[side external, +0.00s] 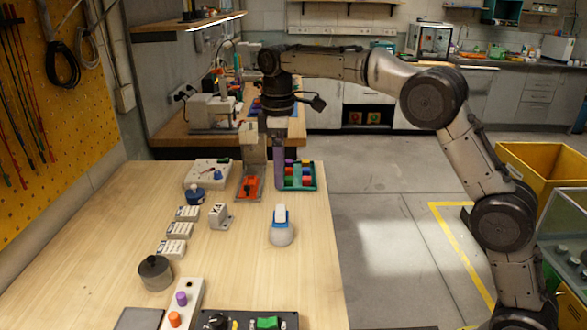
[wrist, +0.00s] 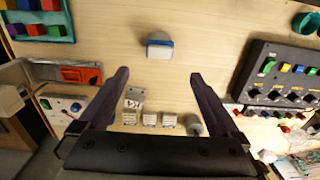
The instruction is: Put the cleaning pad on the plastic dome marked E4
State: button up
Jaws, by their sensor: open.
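A small white and blue block (side external: 280,214), which looks like the cleaning pad, shows at the top of a pale rounded dome (side external: 281,236) on the right half of the bench. I cannot tell whether it rests on the dome or stands just behind it. In the wrist view the blue and white piece (wrist: 160,46) lies ahead of my fingertips, near the top centre. No E4 mark is readable on the dome. My gripper (wrist: 158,76) is open and empty, its purple fingers spread wide. In the side view its finger (side external: 280,163) hangs above the bench, beyond the dome.
A grey bracket (side external: 220,216) and several white modules (side external: 180,229) stand left of the dome. An orange-based press (side external: 249,187) and a green tray of coloured blocks (side external: 300,176) are at the back. A dark cylinder (side external: 155,272) and black control panel (side external: 245,320) are nearer. Bare wood surrounds the dome.

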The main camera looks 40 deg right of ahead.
jog(key=s+d+r+m+t, duration=0.1)
jog(key=s+r+m+t, duration=0.15)
jog(key=s, duration=0.65)
jog(key=s+d+r+m+t, duration=0.15)
jog(key=s+r, duration=0.25)
jog(key=s, duration=0.5)
jog(key=s+f+m, duration=0.2)
jog(key=s+f, duration=0.2)
jog(key=s, duration=0.4)
jog(key=s+d+f+m+t, duration=0.1)
jog(key=s+f+m, duration=0.2)
jog(key=s, duration=0.5)
jog(key=shift+d+f+t, duration=0.2)
jog(key=shift+f+t, duration=0.1)
jog(key=shift+f, duration=0.4)
